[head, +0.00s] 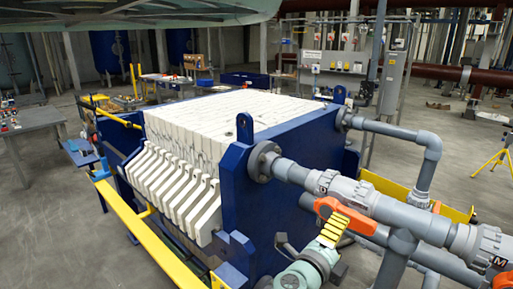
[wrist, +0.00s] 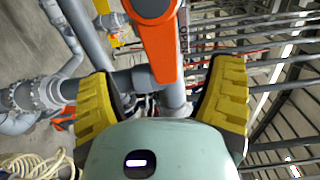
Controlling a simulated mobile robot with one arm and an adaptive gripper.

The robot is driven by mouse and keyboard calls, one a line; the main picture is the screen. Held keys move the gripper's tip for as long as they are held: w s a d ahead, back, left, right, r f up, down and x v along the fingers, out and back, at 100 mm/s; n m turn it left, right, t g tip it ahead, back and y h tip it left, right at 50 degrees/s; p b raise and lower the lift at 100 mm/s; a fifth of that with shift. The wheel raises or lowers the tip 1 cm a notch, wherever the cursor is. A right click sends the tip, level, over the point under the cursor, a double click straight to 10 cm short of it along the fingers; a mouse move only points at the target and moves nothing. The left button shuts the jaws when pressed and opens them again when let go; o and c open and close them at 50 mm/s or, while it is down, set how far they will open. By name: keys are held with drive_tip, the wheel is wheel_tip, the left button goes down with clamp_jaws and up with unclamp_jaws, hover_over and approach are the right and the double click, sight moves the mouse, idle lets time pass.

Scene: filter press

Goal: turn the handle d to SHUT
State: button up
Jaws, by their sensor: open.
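The handle d (head: 347,214) is an orange lever on the grey valve (head: 345,190) marked D, on the pipe leaving the blue end plate. In the head view it lies roughly along the pipe. In the wrist view the orange handle (wrist: 160,50) hangs down from its rounded hub at the top edge, and its free end lies between my fingers. My gripper (head: 334,230) is open, its yellow finger pads on both sides of the handle, with a visible gap to each side in the wrist view. In the head view one finger hides part of the lever.
Another grey valve marked M (head: 488,245) with an orange handle (head: 499,281) sits at the lower right. Grey pipes (head: 425,150) crowd the right side. The blue press end plate (head: 285,130) and white filter plates (head: 185,180) stand to the left. A yellow rail (head: 140,230) runs along the front left.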

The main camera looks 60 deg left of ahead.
sight(350, 226)
drive_tip(key=shift+b+x, duration=0.95)
drive_tip(key=shift+x, duration=2.85)
drive_tip(key=shift+d, duration=0.15)
